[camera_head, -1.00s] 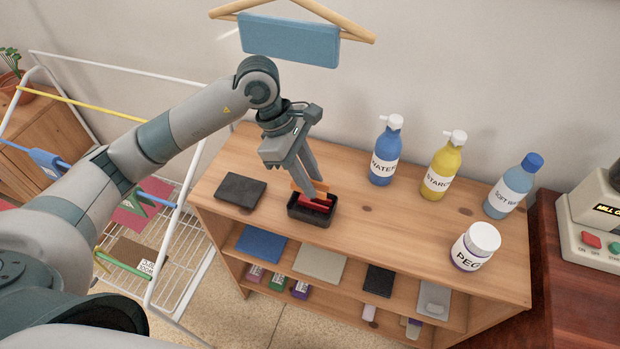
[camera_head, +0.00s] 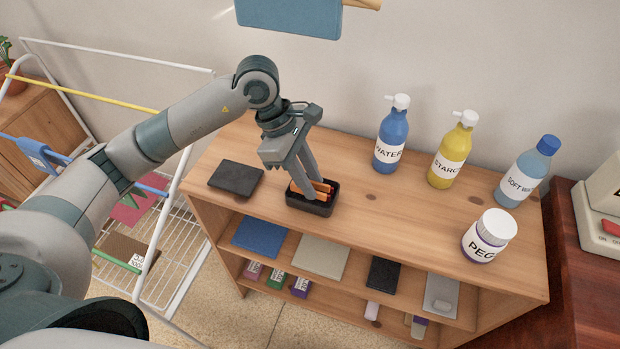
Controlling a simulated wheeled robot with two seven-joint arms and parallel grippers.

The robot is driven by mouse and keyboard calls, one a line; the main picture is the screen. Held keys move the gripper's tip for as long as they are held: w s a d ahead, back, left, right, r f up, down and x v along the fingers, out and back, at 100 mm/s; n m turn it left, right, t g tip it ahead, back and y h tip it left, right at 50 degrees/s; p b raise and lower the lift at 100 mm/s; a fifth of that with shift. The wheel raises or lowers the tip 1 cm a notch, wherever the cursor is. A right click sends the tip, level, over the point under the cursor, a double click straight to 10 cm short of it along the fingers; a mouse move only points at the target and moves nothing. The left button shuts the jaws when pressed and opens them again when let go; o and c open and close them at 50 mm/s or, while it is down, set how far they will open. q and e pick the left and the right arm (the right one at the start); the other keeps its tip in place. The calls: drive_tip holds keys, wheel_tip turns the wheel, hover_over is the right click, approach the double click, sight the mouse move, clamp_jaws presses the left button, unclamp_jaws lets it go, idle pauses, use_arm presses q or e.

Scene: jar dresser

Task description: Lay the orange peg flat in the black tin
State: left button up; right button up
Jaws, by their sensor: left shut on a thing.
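The black tin (camera_head: 310,206) stands open on the shelf top, in the middle of the head view. My left gripper (camera_head: 316,192) points down at the tin, with its fingertips at the opening. It is shut on the orange peg (camera_head: 297,187), which sits low at the tin's mouth, partly hidden by the fingers. A reddish piece shows beside the fingers inside the tin. I cannot tell whether the peg touches the tin's floor. My right gripper is not in view.
A flat black lid (camera_head: 236,178) lies left of the tin. Bottles labelled water (camera_head: 391,140), starch (camera_head: 452,155) and soft (camera_head: 526,175), and a white-capped peg jar (camera_head: 488,236), stand to the right. The wood between tin and jar is clear.

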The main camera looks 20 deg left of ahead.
use_arm(q)
drive_tip(key=shift+f, duration=0.35)
drive_tip(key=o, duration=1.1)
wheel_tip(320, 180, up, 7)
drive_tip(key=p, duration=0.1)
drive_tip(key=shift+p, duration=0.4)
idle(0.8)
